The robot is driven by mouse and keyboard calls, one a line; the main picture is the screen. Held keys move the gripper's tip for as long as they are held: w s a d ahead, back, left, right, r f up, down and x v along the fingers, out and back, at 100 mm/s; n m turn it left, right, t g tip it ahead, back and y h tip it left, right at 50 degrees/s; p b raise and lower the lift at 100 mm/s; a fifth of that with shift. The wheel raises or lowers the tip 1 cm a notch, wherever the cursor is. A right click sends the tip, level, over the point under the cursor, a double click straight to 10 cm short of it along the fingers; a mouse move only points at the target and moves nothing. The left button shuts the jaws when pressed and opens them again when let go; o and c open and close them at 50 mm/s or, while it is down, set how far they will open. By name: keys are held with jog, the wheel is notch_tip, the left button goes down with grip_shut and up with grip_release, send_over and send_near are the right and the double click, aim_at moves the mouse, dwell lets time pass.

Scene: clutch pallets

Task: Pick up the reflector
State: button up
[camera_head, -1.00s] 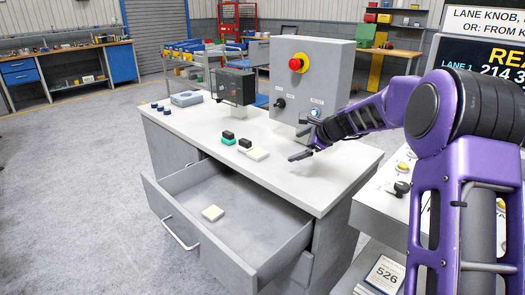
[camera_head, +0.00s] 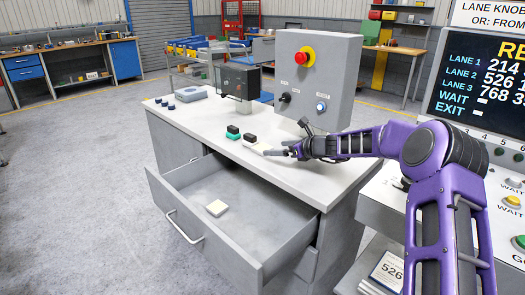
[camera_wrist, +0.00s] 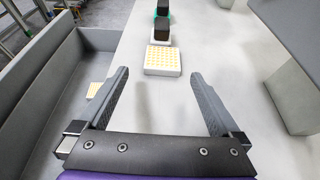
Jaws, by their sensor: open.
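A pale flat block with an orange-dotted top, which looks like a reflector (camera_wrist: 163,60), lies on the counter just beyond my fingertips in the wrist view.
Black blocks, one dark (camera_head: 249,138) and one with a green base (camera_head: 232,133), stand behind the dotted block. A control box (camera_head: 318,80) with a red button rises to the right. Small blue pieces (camera_head: 166,103) and a grey-blue case (camera_head: 194,93) lie at the far left.

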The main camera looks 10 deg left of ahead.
aim_at(263, 147)
jog(key=shift+x, duration=3.15)
jog(key=shift+w+d, duration=0.15)
jog(key=shift+c, duration=0.2)
jog(key=c, duration=1.2)
jog(key=shift+c, duration=0.2)
